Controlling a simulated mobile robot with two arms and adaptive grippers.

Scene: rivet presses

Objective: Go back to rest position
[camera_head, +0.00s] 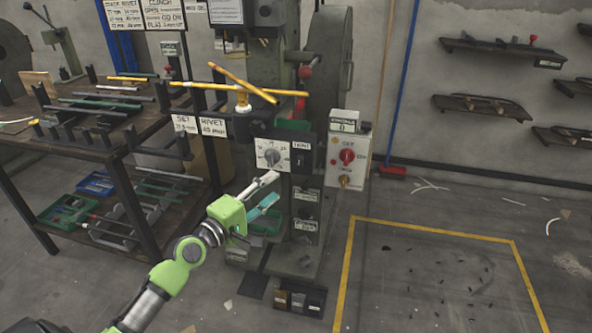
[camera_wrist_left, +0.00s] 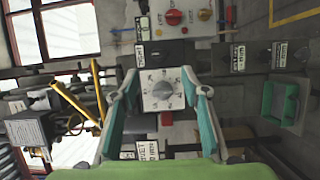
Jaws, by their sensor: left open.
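My left gripper (camera_head: 274,188) is green with grey and teal fingers. It is open, with its fingers spread and nothing between them, in front of the rivet press. In the head view its fingertips are just below the white dial panel (camera_head: 271,155). In the left wrist view the open fingers (camera_wrist_left: 160,82) frame the grey dial knob (camera_wrist_left: 163,93), which lies beyond them. I cannot tell whether either fingertip touches the panel. My right gripper is in neither view.
The press has a control box (camera_head: 347,157) with a red knob at right and yellow handles (camera_head: 241,86) above. A dark workbench (camera_head: 100,110) with rods and trays stands at left. The yellow-lined floor area (camera_head: 430,280) at right is mostly clear, with small scraps.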

